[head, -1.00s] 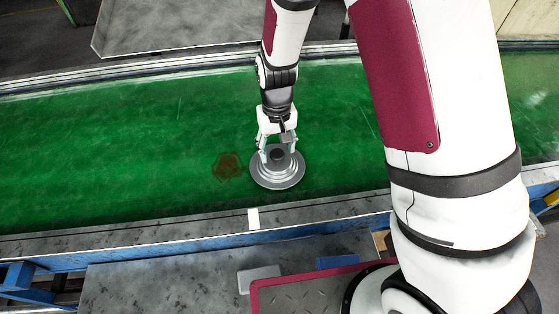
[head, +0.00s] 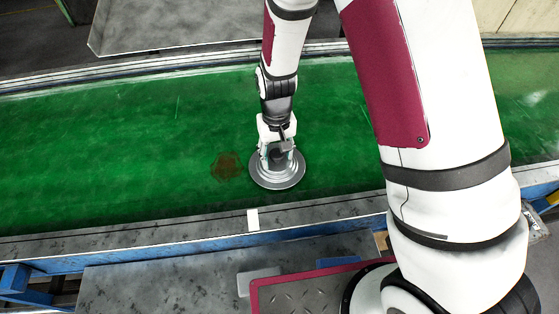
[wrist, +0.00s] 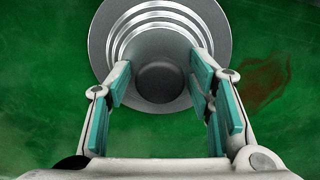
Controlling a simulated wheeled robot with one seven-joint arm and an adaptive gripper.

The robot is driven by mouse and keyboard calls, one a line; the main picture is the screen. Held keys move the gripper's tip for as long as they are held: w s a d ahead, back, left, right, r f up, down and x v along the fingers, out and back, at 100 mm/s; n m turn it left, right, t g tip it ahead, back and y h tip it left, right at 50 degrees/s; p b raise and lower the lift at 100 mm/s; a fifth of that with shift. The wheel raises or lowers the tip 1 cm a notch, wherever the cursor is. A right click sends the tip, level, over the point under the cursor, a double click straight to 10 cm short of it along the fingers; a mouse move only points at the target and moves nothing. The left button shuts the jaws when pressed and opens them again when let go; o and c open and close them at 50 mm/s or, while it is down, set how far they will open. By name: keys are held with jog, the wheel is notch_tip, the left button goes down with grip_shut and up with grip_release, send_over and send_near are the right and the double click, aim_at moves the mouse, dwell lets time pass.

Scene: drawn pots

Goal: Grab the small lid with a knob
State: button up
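The small lid (head: 278,180) is a round grey metal disc with stepped rings and a dark knob in the middle. It lies on the green belt, below my gripper (head: 277,156) in the head view. In the wrist view the lid (wrist: 160,28) fills the top middle, with its dark knob (wrist: 159,82) between the fingers. My gripper (wrist: 160,90) has its two teal-padded fingers apart, one on each side of the knob, with a gap on both sides. The fingertips overlap the lid's inner rings in the picture.
The green conveyor belt (head: 110,140) is otherwise clear around the lid. A brown stain (head: 227,166) marks the belt left of it. A metal rail (head: 150,231) runs along the near edge, with a white tag (head: 253,219) on it.

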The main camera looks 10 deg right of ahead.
aim_at(277, 153)
jog(key=c, duration=0.8)
jog(key=shift+c, duration=0.2)
jog(key=shift+r, duration=0.1)
jog(key=shift+r+p, duration=0.8)
jog(key=shift+r, duration=1.1)
